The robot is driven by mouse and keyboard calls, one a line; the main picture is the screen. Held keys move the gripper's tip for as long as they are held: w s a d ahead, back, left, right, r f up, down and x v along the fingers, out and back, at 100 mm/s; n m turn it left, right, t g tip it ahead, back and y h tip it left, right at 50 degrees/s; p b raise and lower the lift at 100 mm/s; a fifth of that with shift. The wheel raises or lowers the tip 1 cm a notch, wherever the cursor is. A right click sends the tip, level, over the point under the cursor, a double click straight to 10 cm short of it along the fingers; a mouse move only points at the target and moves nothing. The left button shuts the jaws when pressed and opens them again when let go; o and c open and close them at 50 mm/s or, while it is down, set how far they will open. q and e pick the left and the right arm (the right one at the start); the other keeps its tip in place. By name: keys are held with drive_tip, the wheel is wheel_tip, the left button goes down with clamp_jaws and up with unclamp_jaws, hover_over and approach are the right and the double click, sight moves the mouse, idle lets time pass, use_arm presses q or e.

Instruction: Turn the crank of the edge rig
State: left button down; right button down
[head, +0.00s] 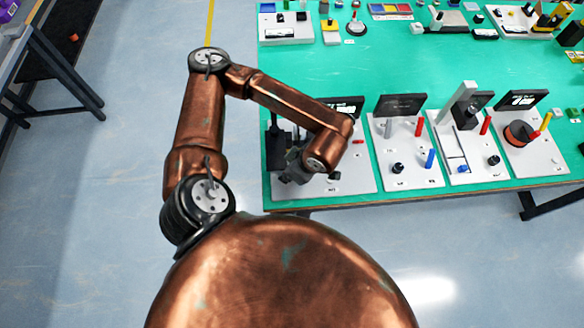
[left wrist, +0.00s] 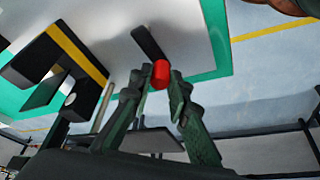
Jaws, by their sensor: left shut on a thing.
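The edge rig's white base plate (head: 354,181) lies at the front left corner of the green table, with a black upright block (head: 276,152) at its left. My left gripper (head: 292,172) is low over the front of this rig, partly covered by my own arm. In the left wrist view a black crank arm (left wrist: 148,42) ends in a red handle (left wrist: 161,74). The fingers of my left gripper (left wrist: 160,84) are shut on the red handle, one on each side. The crank is hidden behind my arm in the head view. My right gripper is not in view.
A black bracket with a yellow stripe (left wrist: 62,62) stands left of the fingers in the left wrist view. More rigs on white plates (head: 408,178) line the table (head: 390,62) to the right.

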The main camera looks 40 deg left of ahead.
use_arm(q)
drive_tip(key=shift+w+a+m+t+b, duration=0.2)
drive_tip(key=shift+a+m+t+b, duration=0.1)
drive_tip(key=shift+m+b, duration=0.55)
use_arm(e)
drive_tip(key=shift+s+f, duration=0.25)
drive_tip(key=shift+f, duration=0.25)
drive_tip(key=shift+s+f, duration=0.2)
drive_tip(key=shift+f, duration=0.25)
use_arm(q)
drive_tip(key=c, duration=1.8)
unclamp_jaws()
drive_tip(key=shift+r, duration=0.1)
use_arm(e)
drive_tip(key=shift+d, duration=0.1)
use_arm(q)
drive_tip(key=v, duration=1.1)
drive_tip(key=shift+d+r, duration=0.25)
drive_tip(key=shift+r, duration=0.1)
drive_tip(key=shift+s, duration=0.1)
